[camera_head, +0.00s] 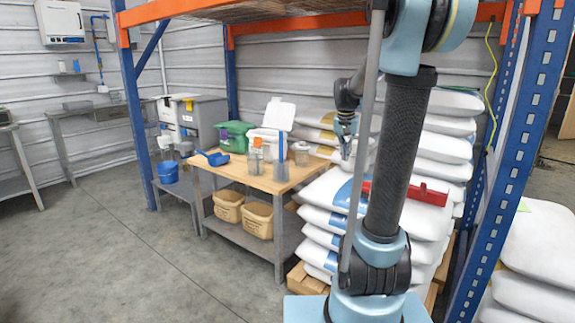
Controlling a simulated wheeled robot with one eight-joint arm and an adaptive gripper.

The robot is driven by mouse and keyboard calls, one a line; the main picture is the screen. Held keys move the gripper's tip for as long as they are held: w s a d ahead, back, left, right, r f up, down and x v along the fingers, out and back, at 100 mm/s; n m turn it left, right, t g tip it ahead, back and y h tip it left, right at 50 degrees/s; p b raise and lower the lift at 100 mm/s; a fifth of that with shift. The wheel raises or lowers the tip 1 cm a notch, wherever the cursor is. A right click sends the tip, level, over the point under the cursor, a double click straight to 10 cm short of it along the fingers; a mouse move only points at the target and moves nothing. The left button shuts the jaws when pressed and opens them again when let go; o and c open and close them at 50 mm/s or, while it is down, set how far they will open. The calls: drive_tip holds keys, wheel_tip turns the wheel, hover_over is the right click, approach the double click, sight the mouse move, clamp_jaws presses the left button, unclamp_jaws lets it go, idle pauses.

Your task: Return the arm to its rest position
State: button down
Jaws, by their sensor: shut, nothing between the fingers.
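My arm stands folded upright in the right half of the head view, in front of the stacked sacks. My gripper (346,148) hangs down left of the arm's dark link, with its fingers low. It is shut and holds nothing that I can see. It is apart from the wooden-topped table (262,180), to the right of it. The sacks behind the gripper are partly hidden by my arm.
The table bears a green tub (234,136), a blue scoop (213,158) and several jars. White sacks (445,147) are piled behind my arm, with a red bar (410,191) before them. A blue rack post (520,150) stands at right. Floor (150,250) at left is clear.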

drive_tip(key=s+a+f+n, duration=0.1)
drive_tip(key=s+f, duration=0.4)
drive_tip(key=s, duration=0.6)
drive_tip(key=s+a+f+n, duration=0.1)
drive_tip(key=s+f, duration=0.3)
drive_tip(key=s, duration=0.7)
drive_tip(key=s+a+f+n+y, duration=0.1)
drive_tip(key=s+f, duration=0.4)
drive_tip(key=s, duration=0.5)
drive_tip(key=shift+s+a+f+n, duration=0.35)
drive_tip(key=shift+s+n, duration=0.05)
drive_tip(key=shift+n, duration=0.5)
